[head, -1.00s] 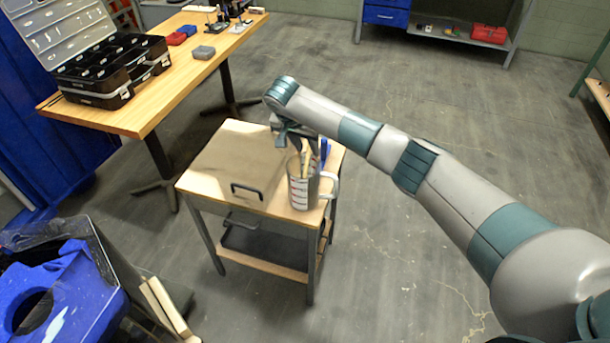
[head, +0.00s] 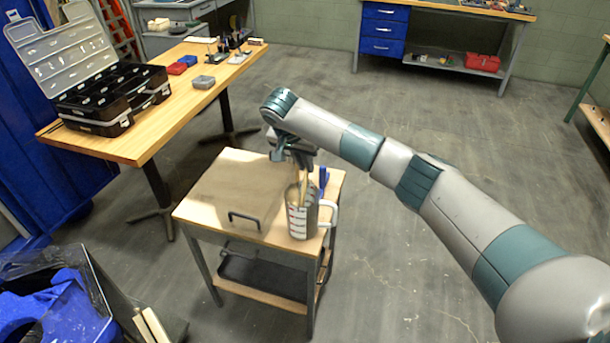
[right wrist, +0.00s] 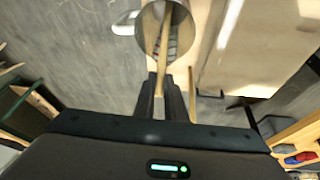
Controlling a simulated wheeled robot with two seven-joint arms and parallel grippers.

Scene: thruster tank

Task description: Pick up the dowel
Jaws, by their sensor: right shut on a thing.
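The dowel (right wrist: 164,48) is a thin, light wooden rod. In the right wrist view it runs from between my right fingers (right wrist: 163,92) into the mouth of a measuring jug (right wrist: 182,22). In the head view the jug (head: 298,222) stands on a small wooden-topped cart (head: 205,210), with the dowel (head: 302,180) rising above its rim. My right gripper (head: 293,157) is above the jug, shut on the dowel; its fingertips are partly hidden. The dowel's lower end is inside the jug. My left gripper is not in view.
A blue object (head: 323,180) is at the jug's right side. A flat brown case (head: 245,185) with a dark handle covers much of the cart top. A workbench (head: 150,145) with an open toolbox (head: 105,100) is at left. Floor right of the cart is clear.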

